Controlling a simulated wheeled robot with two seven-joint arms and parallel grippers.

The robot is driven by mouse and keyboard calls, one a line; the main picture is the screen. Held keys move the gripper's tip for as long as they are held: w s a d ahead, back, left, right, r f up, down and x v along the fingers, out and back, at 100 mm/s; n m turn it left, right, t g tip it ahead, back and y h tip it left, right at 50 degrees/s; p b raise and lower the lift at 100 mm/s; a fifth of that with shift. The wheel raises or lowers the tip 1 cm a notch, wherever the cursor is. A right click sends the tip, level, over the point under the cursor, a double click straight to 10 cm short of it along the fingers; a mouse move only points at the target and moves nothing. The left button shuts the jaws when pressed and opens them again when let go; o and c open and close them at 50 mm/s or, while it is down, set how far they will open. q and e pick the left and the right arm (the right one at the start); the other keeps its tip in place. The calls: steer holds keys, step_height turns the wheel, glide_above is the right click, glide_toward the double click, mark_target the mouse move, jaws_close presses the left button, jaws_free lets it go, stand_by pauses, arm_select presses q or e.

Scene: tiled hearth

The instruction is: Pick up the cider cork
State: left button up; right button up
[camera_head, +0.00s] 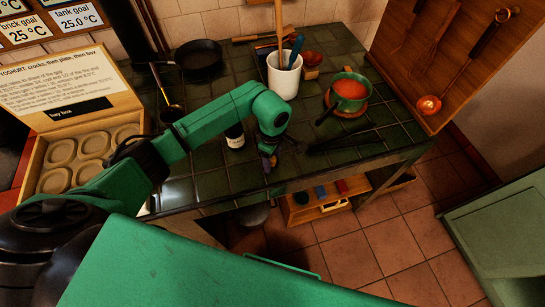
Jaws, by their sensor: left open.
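My left arm reaches in from the left over the dark green tiled hearth (208,186). My left gripper (268,163) points down near the hearth's front edge and is open. I cannot make out the cider cork; it may be hidden by the gripper or too small to tell. My right gripper is not in view.
A white crock of utensils (284,78) stands behind the gripper. A green pot of red-orange contents (349,91) is to the right, with dark tongs (345,140) in front. An open hay box (85,150) is at left. A black pan (198,54) lies at the back.

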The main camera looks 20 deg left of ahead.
arm_select(q)
steer(key=shift+w, duration=0.1)
jaws_close()
steer(key=shift+r, duration=0.1)
